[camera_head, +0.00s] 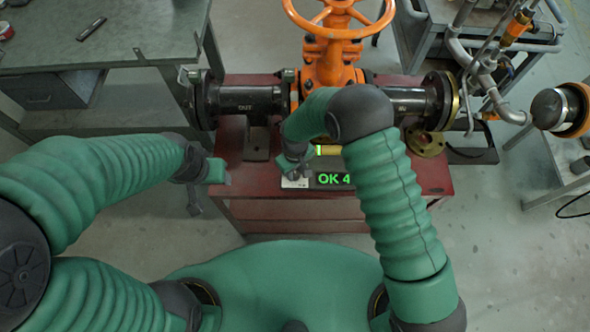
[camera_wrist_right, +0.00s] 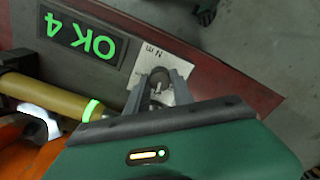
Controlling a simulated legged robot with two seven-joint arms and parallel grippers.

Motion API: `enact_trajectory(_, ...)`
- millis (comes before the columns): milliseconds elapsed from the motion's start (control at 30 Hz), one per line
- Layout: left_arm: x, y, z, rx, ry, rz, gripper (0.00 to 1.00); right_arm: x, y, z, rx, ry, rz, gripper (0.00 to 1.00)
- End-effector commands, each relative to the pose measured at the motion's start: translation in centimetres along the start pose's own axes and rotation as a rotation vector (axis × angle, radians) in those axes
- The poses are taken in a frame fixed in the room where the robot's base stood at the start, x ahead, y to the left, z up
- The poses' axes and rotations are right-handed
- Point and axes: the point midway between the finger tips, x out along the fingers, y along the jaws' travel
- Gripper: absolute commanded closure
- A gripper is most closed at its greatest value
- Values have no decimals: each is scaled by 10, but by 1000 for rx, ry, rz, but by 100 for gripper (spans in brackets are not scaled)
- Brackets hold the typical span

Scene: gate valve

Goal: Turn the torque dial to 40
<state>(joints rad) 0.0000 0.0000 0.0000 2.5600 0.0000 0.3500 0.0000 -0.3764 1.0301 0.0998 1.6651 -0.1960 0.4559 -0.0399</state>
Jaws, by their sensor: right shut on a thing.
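The torque dial is a small knob (camera_wrist_right: 157,86) at a white label (camera_wrist_right: 181,55) marked "N m"; the right wrist view shows it between my right fingertips. My right gripper (camera_wrist_right: 160,84) is shut on the dial. In the head view my right gripper (camera_head: 292,168) is at the white label (camera_head: 294,183) on the front of the red bench. A black display (camera_wrist_right: 80,36) beside the label reads "OK 4" in green; my arm partly covers it in the head view (camera_head: 333,179). My left gripper (camera_head: 218,172) hangs at the bench's left edge, its jaws unclear.
A yellow handle (camera_wrist_right: 48,95) with a glowing green ring lies beside the display. The orange gate valve (camera_head: 328,60) and its black pipe (camera_head: 248,100) stand behind on the red bench (camera_head: 228,155). A grey table (camera_head: 110,35) is at left; pipework (camera_head: 490,60) is at right.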

Motion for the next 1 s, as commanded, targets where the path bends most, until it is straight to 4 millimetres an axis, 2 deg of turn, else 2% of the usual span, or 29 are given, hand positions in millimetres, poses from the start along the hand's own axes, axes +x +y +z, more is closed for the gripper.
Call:
enact_trajectory(300, -1, 0, 0, 0, 0, 0, 46, 0, 0, -1, -112, 3, 0, 100)
enact_trajectory(767, -1, 0, 0, 0, 0, 0, 46, 0, 0, -1, -129, 3, 0, 100)
enact_trajectory(800, -1, 0, 0, 0, 0, 0, 46, 0, 0, -1, -129, 3, 0, 70)
enact_trajectory(967, -1, 0, 0, 0, 0, 0, 46, 0, 0, -1, -129, 2, 0, 50)
enact_trajectory(1000, -1, 0, 0, 0, 0, 0, 46, 0, 0, -1, -129, 2, 0, 50)
